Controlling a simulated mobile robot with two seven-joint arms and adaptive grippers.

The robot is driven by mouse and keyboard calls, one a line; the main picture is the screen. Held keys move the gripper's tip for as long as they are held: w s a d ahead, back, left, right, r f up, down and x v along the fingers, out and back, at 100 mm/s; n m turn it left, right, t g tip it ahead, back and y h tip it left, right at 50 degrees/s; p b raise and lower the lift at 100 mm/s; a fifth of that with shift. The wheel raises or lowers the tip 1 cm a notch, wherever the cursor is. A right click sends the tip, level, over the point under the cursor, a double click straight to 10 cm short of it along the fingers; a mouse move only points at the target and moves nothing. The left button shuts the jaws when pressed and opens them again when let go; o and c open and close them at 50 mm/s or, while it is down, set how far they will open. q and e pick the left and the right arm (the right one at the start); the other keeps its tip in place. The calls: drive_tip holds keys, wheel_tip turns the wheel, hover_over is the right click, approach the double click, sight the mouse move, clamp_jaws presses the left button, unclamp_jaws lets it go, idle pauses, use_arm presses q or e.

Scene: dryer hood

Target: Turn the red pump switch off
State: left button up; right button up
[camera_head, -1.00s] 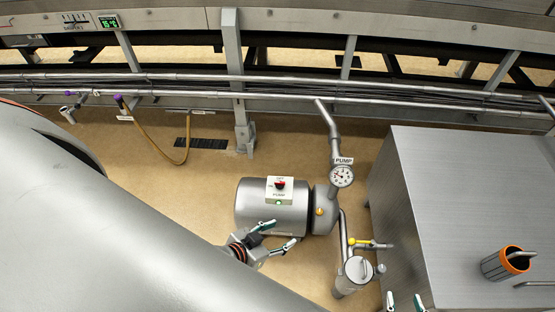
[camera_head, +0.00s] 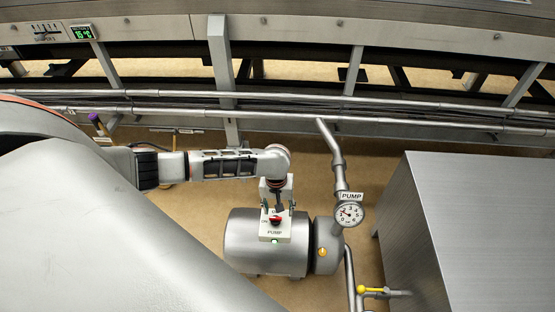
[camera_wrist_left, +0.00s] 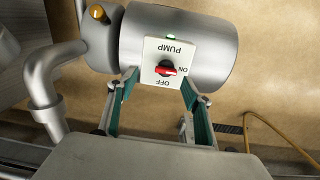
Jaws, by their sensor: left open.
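The red pump switch (camera_head: 276,220) is a small knob on a white box (camera_head: 273,232) labelled PUMP, on top of the grey pump motor (camera_head: 262,256). In the left wrist view the red knob (camera_wrist_left: 168,71) points towards the ON label, and the green lamp (camera_wrist_left: 171,37) is lit. My left gripper (camera_head: 278,207) is open over the box. In the wrist view its teal-padded fingers (camera_wrist_left: 160,88) stand to either side of the knob, with a gap to it. How high they are above the knob is hard to tell. My right gripper is out of view.
A pressure gauge (camera_head: 350,214) and a vertical pipe (camera_head: 338,165) stand right of the motor. A yellow valve handle (camera_head: 371,289) is lower right. A large metal cabinet (camera_head: 470,230) fills the right side. Horizontal rails (camera_head: 400,110) run behind.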

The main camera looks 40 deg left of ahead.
sight(275, 218)
use_arm(q)
drive_tip(key=shift+w+a, duration=0.15)
drive_tip(key=shift+a, duration=0.45)
drive_tip(key=shift+a+f+n, duration=0.15)
drive_tip(key=shift+a+n, duration=0.05)
drive_tip(key=shift+n, duration=0.1)
drive_tip(key=f+b, duration=0.2)
drive_tip(key=f, duration=0.2)
drive_tip(key=shift+s, duration=0.2)
wheel_tip(275, 218, down, 2)
drive_tip(key=shift+w+f+b, duration=0.1)
drive_tip(key=shift+f+b, duration=0.05)
drive_tip(key=shift+b, duration=0.55)
drive_tip(key=shift+w+f, duration=0.1)
drive_tip(key=shift+f, duration=0.4)
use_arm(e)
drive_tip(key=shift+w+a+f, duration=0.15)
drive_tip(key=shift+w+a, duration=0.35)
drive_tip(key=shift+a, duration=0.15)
use_arm(q)
drive_tip(key=shift+w+r, duration=0.1)
drive_tip(key=c, duration=1.1)
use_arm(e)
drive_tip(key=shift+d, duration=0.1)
